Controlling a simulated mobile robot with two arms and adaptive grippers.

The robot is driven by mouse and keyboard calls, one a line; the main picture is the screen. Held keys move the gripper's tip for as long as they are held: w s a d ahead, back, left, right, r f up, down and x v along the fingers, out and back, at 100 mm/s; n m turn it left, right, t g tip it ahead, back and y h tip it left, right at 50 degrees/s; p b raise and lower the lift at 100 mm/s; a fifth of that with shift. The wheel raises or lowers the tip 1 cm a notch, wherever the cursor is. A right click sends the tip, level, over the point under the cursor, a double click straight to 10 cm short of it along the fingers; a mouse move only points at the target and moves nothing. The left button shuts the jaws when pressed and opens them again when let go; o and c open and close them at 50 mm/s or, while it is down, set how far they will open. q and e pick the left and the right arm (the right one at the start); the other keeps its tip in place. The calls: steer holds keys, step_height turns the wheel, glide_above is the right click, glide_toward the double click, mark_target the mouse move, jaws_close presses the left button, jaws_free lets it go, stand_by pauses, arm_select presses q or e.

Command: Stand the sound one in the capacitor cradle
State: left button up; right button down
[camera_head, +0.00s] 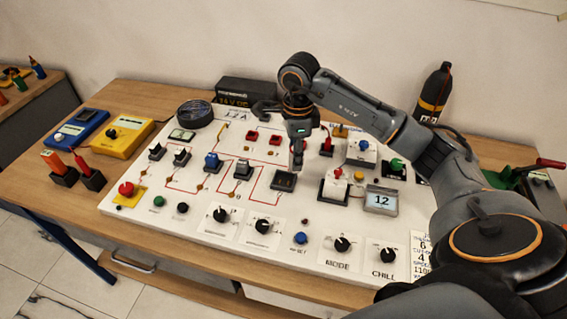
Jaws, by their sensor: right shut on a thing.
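My right gripper (298,145) points down over the white panel (210,258), with its arm coming in from the right. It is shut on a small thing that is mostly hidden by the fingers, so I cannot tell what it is. Just below and slightly left of the fingertips is a dark square holder (283,181) on the panel; I cannot tell whether the held thing touches it, or whether this is the capacitor cradle. My left gripper is not in view.
A yellow meter (121,135) and a blue meter (80,129) lie left of the panel. A display reading 12 (381,199) and a red-topped switch (335,184) stand right of the gripper. Knobs line the panel's front. A black bottle (435,92) stands behind my arm.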

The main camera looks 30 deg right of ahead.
steer(key=w+f, duration=0.1)
steer(key=w+a+f, duration=0.1)
steer(key=f, duration=0.1)
steer(key=shift+w+f+p, duration=0.2)
steer(key=shift+p, duration=0.2)
steer(key=shift+w+a+f, duration=0.15)
steer(key=shift+a+f, duration=0.05)
step_height(320, 180, down, 3)
steer(key=shift+w+f+p, duration=0.1)
steer(key=shift+w+p, duration=0.05)
steer(key=shift+p, duration=0.9)
steer(key=shift+f, duration=0.15)
steer(key=shift+f+b, duration=0.25)
steer(key=shift+b, duration=0.1)
steer(key=c, duration=1)
jaws_free()
steer(key=shift+r, duration=0.1)
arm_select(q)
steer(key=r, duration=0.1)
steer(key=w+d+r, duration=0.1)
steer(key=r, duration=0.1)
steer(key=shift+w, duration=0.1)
arm_select(e)
steer(key=shift+o, duration=0.2)
